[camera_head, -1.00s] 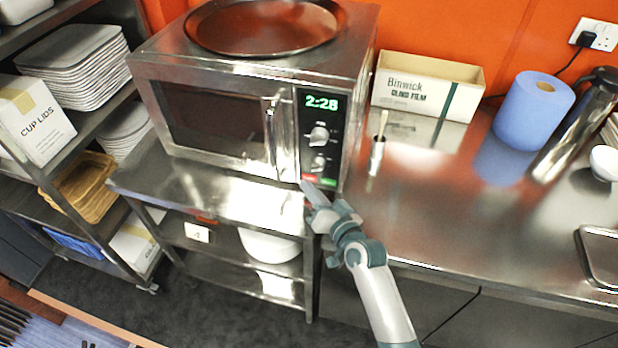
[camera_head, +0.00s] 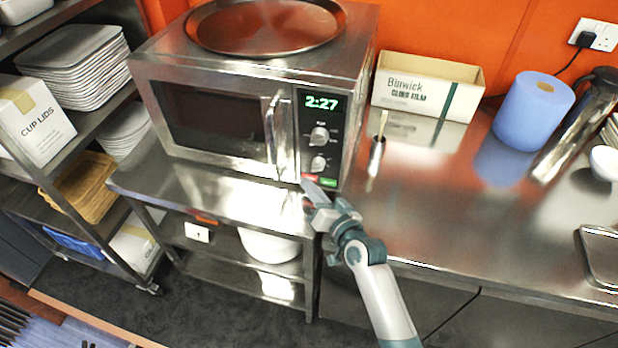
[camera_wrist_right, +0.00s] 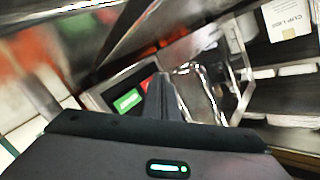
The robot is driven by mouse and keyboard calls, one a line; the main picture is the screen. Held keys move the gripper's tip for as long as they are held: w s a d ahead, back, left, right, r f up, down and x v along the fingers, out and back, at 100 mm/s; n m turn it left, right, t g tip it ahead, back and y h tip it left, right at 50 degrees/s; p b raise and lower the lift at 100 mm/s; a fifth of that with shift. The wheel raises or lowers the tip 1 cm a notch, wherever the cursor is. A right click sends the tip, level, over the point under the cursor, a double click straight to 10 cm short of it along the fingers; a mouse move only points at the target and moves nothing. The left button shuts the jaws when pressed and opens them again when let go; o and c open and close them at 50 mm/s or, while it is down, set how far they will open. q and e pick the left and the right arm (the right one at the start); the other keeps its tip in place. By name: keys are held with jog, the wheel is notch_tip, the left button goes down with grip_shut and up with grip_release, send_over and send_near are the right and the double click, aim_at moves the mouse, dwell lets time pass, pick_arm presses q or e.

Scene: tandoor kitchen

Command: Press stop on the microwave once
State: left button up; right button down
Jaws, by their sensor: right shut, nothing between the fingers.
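The steel microwave (camera_head: 212,117) stands on a steel stand, its door closed and its display (camera_head: 322,103) reading 2:27. Two knobs sit below the display, with a red button (camera_head: 310,178) and a green button (camera_head: 328,182) at the panel's bottom. My right gripper (camera_head: 308,189) is shut and empty, its tips at the panel's lower edge just below the red button. In the right wrist view the fingers (camera_wrist_right: 163,95) overlap part of the red button, beside the green button (camera_wrist_right: 127,102). Whether they touch it I cannot tell. My left gripper is not in view.
A round pan (camera_head: 265,28) lies on top of the microwave. On the counter to the right are a film box (camera_head: 415,92), a small metal cup (camera_head: 376,158) with a stick in it, and a blue roll (camera_head: 533,115). A shelf rack stands at left.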

jog(key=shift+s+a+p, duration=0.2)
jog(key=shift+s+p, duration=0.15)
jog(key=shift+s, duration=0.35)
jog(key=shift+s, duration=0.1)
jog(key=shift+s+a+r+p, duration=0.1)
jog(key=shift+s+a+p, duration=0.2)
jog(key=shift+s, duration=0.3)
jog(key=shift+s+a+p, duration=0.15)
jog(key=shift+s+p, duration=0.2)
jog(key=shift+s, duration=0.2)
jog(key=shift+s+a+p, duration=0.2)
jog(key=shift+s, duration=0.4)
jog(key=shift+s+a+p, duration=0.15)
jog(key=shift+s+p, duration=0.05)
jog(key=shift+s, duration=0.35)
